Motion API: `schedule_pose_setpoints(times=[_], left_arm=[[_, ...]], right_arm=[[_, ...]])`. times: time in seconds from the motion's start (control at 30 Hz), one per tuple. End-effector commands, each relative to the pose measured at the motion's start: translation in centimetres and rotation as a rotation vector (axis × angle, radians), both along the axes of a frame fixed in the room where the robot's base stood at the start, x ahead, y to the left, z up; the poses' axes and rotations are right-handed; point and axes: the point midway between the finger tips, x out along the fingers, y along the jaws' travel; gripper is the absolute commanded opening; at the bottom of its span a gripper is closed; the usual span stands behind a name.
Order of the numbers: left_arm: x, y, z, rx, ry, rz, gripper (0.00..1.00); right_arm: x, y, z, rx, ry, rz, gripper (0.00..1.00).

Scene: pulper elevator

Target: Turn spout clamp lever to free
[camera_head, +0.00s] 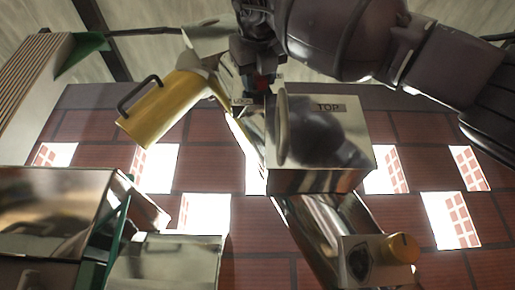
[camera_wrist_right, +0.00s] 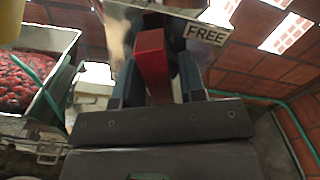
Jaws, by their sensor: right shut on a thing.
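The red spout clamp lever (camera_wrist_right: 151,62) stands between the two dark fingers of my right gripper (camera_wrist_right: 157,80) in the right wrist view. The gripper is shut on it. A FREE label (camera_wrist_right: 206,34) shows just right of the lever's upper end. In the head view my right gripper (camera_head: 263,82) is at the top centre, with a bit of red lever (camera_head: 262,84) showing. A LOCK label (camera_head: 243,101) is just below and left of it. The yellow spout (camera_head: 165,108) with a dark handle points down to the left. My left gripper is not in view.
Metal bins (camera_head: 50,220) stand lower left. A container of red fruit (camera_wrist_right: 30,85) is left in the wrist view.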

Motion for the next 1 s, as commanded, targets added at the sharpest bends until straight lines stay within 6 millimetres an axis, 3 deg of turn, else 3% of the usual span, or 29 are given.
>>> schedule_pose_setpoints(times=[0.5,1.0], left_arm=[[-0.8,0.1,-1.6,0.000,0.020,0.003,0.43],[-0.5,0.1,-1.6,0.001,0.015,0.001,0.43]], right_arm=[[0.0,-0.2,0.1,0.351,-0.003,0.000,0.14],[0.0,-0.3,0.2,0.424,-0.004,0.000,0.14]])
